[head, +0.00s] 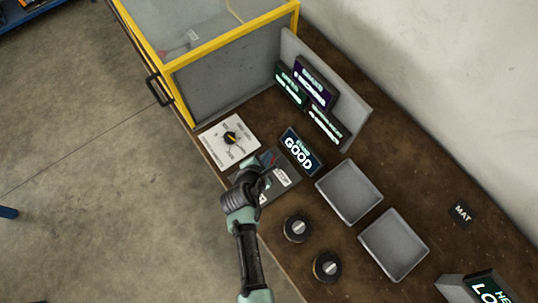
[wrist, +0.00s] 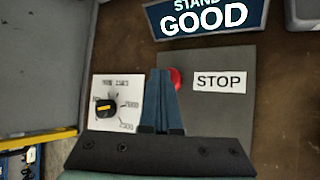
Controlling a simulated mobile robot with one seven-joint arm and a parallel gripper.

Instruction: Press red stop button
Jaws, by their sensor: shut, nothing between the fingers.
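The red stop button (wrist: 176,77) shows in the wrist view on a dark grey panel (wrist: 225,115), left of a white label reading STOP (wrist: 219,80). My gripper's closed blue fingers (wrist: 162,76) overlap the button's left side and hide part of it. I cannot tell whether the fingertips touch it. In the head view my gripper (head: 267,164) is over the same panel, and the arm hides much of it. The STOP label (head: 284,180) shows just right of the gripper. The fingers are shut with nothing between them.
A white dial plate with a black knob (head: 230,138) lies left of the panel. A lit GOOD sign (head: 300,152) stands behind it. Two grey trays (head: 349,167) (head: 394,270) and two round knobs (head: 297,228) (head: 327,266) are to the right. A yellow-framed enclosure (head: 236,48) stands at the back.

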